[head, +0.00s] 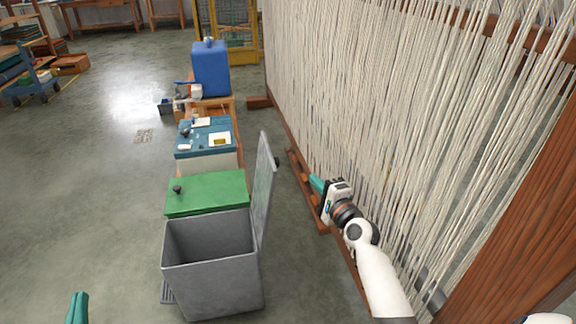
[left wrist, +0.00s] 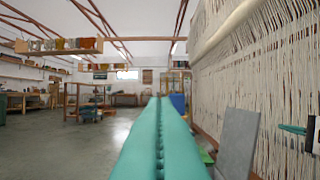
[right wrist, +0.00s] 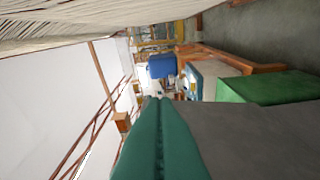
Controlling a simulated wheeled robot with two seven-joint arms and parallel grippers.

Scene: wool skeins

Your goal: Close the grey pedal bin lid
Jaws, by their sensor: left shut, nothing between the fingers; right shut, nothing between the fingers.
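The grey pedal bin (head: 212,266) stands open in the lower middle of the head view. Its grey lid (head: 264,185) is hinged on the right side and stands about upright, leaning slightly. The lid also shows in the left wrist view (left wrist: 237,143) and fills the lower right of the right wrist view (right wrist: 245,145). My right gripper (head: 317,184) is shut and empty, to the right of the lid and apart from it, beside the loom. My left gripper (head: 77,308) is shut and empty, left of the bin at the bottom edge. The bin's pedal (head: 167,292) is at its lower left.
A green-lidded bin (head: 207,193) stands directly behind the grey one, then a blue-topped unit (head: 207,137) and a blue container (head: 211,68). The loom's white warp threads (head: 400,110) wall off the right. The floor (head: 90,190) at left is clear.

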